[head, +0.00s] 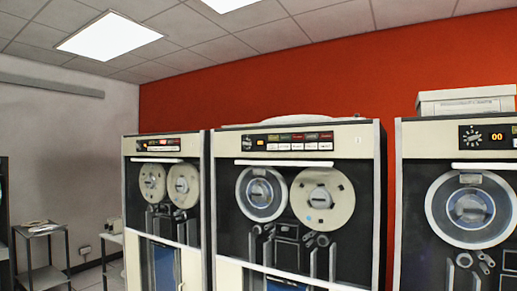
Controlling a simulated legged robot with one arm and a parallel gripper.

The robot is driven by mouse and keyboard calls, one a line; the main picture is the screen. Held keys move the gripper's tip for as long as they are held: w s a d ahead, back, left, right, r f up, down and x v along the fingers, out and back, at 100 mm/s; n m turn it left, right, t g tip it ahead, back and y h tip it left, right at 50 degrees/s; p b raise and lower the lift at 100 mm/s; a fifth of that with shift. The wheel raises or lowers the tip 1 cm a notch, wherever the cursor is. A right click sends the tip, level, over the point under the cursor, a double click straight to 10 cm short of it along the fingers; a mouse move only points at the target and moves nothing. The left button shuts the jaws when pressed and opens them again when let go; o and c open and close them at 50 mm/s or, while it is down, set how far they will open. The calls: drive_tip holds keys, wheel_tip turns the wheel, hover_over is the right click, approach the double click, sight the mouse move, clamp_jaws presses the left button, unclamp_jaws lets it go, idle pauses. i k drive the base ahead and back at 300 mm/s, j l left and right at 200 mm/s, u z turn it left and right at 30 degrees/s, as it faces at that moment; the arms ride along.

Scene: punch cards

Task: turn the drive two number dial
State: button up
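Three tape drive cabinets stand in a row in the head view. The right cabinet has a round number dial (471,136) with white marks, beside an orange display (497,136) that appears to read 00. I cannot tell which cabinet is drive two. My gripper is not in view.
A pale box (466,102) lies on top of the right cabinet, and a flat light item lies on the middle one. A metal trolley (42,255) stands at the far left. Narrow gaps separate the cabinets. Open floor shows only at the lower left.

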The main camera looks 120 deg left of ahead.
sight(247, 143)
drive_tip(key=u, duration=4.2)
drive_tip(key=i+l+u, duration=0.2)
drive_tip(key=i+u, duration=0.25)
drive_tip(key=i+l+u, duration=0.3)
drive_tip(key=u, duration=0.15)
